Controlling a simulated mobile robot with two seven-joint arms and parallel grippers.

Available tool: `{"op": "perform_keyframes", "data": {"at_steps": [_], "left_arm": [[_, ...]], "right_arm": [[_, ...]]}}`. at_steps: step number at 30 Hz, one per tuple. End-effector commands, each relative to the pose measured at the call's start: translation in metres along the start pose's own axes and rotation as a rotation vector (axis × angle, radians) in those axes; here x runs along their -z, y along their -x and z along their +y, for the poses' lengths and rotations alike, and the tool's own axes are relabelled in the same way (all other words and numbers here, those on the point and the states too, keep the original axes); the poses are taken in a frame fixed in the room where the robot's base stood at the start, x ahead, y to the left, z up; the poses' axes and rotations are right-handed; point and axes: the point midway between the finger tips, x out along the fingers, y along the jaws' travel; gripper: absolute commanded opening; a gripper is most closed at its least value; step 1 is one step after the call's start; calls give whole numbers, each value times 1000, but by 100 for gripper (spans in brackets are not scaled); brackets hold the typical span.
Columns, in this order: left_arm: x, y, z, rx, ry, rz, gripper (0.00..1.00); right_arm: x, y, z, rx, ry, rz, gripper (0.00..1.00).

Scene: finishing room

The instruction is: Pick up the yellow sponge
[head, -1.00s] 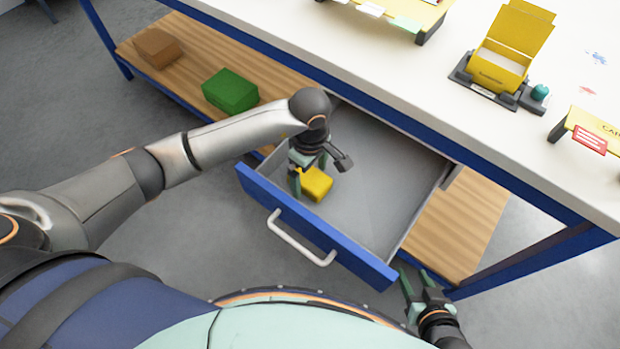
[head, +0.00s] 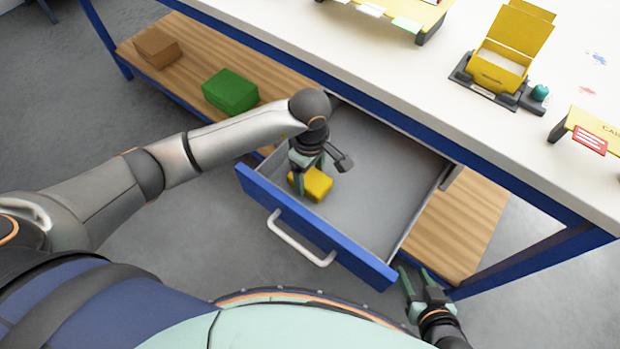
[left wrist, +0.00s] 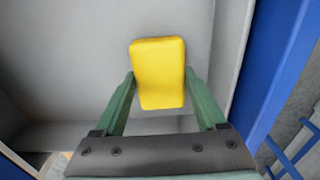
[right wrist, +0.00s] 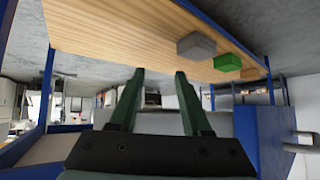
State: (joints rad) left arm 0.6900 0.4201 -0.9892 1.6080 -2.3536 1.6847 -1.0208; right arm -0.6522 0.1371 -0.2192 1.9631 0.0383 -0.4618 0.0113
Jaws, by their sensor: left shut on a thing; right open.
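The yellow sponge (head: 317,185) is in the open blue-fronted drawer (head: 375,190), near its front left corner. My left gripper (head: 298,178) reaches down into the drawer and is shut on the sponge. In the left wrist view the sponge (left wrist: 158,75) sits between the two green fingers (left wrist: 158,88), one at each long side. I cannot tell whether the sponge touches the drawer floor. My right gripper (head: 415,280) is open and empty, outside the drawer near its front right corner. Its parted fingers (right wrist: 157,85) show in the right wrist view.
The white tabletop (head: 400,75) extends above the drawer and carries a yellow box (head: 500,65). A green block (head: 230,92) and a brown block (head: 157,47) rest on the wooden lower shelf. The rest of the drawer is empty. A handle (head: 300,240) juts from the drawer front.

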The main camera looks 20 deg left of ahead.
Motion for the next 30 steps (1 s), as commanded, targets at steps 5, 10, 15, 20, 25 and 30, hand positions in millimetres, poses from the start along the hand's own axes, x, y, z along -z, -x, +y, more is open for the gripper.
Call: {"op": "perform_keyframes", "data": {"at_steps": [5,10,15,20,25,30], "left_arm": [[0,1,0,-1,0,0,22],[0,10,1,-4,-1,0,22],[-6,40,0,-6,-6,-1,22],[-37,79,-12,-8,-9,-1,22],[-75,104,-28,-5,-10,-1,22],[-107,119,-40,-4,-5,-2,22]], "right_arm": [[0,0,0,0,0,-1,48],[-1,0,0,0,0,-1,48],[-2,0,0,1,0,-3,48],[-1,1,0,0,0,-4,48],[-4,-1,0,0,0,-5,48],[-6,-2,0,1,-1,-9,48]]}}
